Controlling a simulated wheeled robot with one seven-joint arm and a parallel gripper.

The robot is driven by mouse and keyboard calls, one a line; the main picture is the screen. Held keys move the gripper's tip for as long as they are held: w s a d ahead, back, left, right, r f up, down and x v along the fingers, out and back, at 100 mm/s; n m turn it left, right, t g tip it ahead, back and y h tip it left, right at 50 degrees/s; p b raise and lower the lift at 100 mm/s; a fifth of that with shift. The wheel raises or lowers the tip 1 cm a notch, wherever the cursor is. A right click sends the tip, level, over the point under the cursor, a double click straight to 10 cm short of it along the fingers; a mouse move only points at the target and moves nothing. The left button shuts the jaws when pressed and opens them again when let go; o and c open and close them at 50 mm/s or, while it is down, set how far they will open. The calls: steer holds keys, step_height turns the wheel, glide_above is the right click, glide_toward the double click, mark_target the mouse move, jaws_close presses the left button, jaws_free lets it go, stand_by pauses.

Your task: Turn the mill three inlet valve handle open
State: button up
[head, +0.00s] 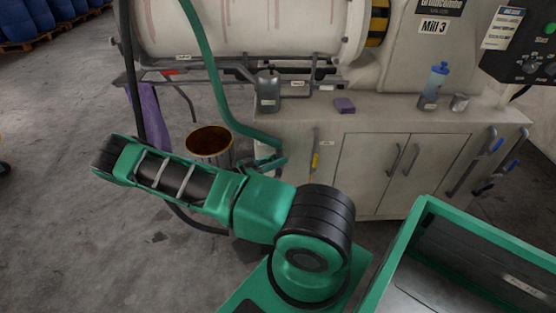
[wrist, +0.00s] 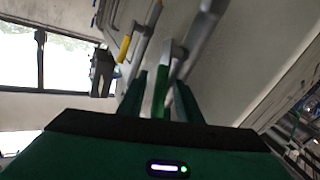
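A valve handle with a bright green grip (wrist: 160,92) shows in the wrist view, running from a grey fitting (wrist: 174,50). My gripper (wrist: 160,100) is open, with one dark green finger on each side of the green grip; narrow gaps show, and I cannot tell whether either finger touches it. In the head view my gripper (head: 277,162) is at the left front of the Mill 3 cabinet, below the green hose's end, and the handle is hard to make out there. A second handle, yellow-gripped (head: 315,160), hangs to the right; it also shows in the wrist view (wrist: 124,48).
A green hose (head: 213,85) comes down close to my gripper. A brown-filled drum (head: 209,141) stands behind my arm. Blue-gripped handles (head: 495,145) are on the cabinet's right.

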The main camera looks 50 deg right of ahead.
steer(key=shift+s+d, duration=0.25)
steer(key=shift+d, duration=0.45)
jaws_close()
steer(key=shift+a, duration=0.15)
